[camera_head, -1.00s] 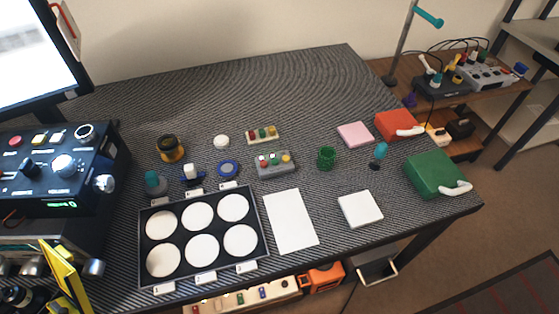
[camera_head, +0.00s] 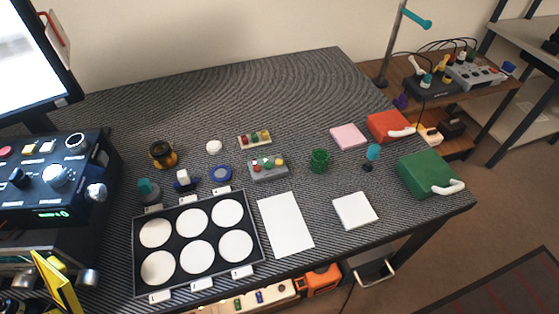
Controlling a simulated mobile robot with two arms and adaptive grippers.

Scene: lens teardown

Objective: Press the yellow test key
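A grey button box (camera_head: 268,171) sits near the middle of the dark striped table, with small coloured buttons on top. One of them, at its right end, looks yellow (camera_head: 281,162). The black control panel (camera_head: 40,200) at the left edge also carries a yellow key (camera_head: 29,148), between a red and a white one. I cannot tell from the picture which of these is the test key. Neither of my grippers is in view, and nothing touches the button box or the panel.
A black tray (camera_head: 202,285) with white round pads lies in front of the box, beside a white sheet (camera_head: 285,224). The table's back middle is clear.

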